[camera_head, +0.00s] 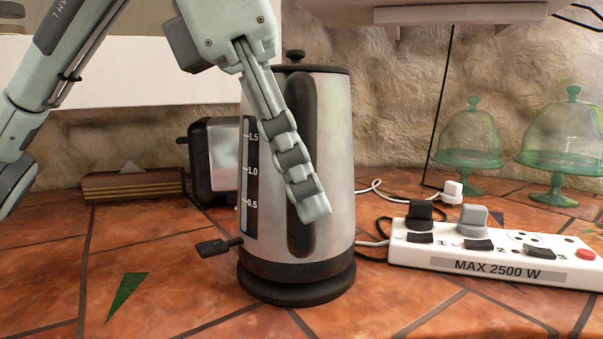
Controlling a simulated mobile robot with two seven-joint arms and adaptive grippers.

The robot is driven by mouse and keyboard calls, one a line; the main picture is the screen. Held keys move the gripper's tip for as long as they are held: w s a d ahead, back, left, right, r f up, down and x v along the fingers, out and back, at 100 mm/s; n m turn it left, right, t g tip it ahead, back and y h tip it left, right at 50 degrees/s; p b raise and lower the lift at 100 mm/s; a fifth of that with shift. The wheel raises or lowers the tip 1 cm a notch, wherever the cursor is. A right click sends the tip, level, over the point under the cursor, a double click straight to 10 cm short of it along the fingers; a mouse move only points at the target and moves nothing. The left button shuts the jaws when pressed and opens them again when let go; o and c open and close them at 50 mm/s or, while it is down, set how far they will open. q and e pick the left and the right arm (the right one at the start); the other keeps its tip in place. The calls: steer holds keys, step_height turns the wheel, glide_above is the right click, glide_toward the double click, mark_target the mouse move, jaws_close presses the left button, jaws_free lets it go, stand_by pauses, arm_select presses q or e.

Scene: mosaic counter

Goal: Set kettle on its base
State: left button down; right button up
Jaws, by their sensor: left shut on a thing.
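The kettle (338,150) is a tall silver jug with a black lid, a black handle (302,232) facing me and a level scale on its left side. It is upright directly over its round black base (296,290). Its black bottom band meets the base with no clear gap, though I cannot tell whether it is fully seated. A black lever sticks out low on its left. My left gripper (308,190) is shut on the handle, its fingers pointing down. The far finger is mostly hidden. My right gripper is not in view.
A white power strip (480,282) with plugs lies at the right, with cords running behind the kettle. A toaster (213,160) and a wooden holder (130,185) stand behind left. Green glass domes (470,138) stand at back right. The front left counter is clear.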

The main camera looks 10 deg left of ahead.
arm_select(q)
steer(key=shift+r, duration=0.1)
steer(key=shift+f+b, duration=0.5)
steer(key=shift+f, duration=0.15)
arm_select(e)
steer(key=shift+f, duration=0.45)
arm_select(q)
steer(key=c, duration=1.6)
jaws_free()
steer(key=shift+c, duration=0.2)
steer(key=shift+f, duration=0.2)
steer(key=shift+r, duration=0.2)
steer(key=shift+p+v, duration=1.1)
steer(key=shift+v, duration=0.35)
steer(key=p+v, duration=0.5)
steer(key=v, duration=0.3)
steer(key=shift+p, duration=0.3)
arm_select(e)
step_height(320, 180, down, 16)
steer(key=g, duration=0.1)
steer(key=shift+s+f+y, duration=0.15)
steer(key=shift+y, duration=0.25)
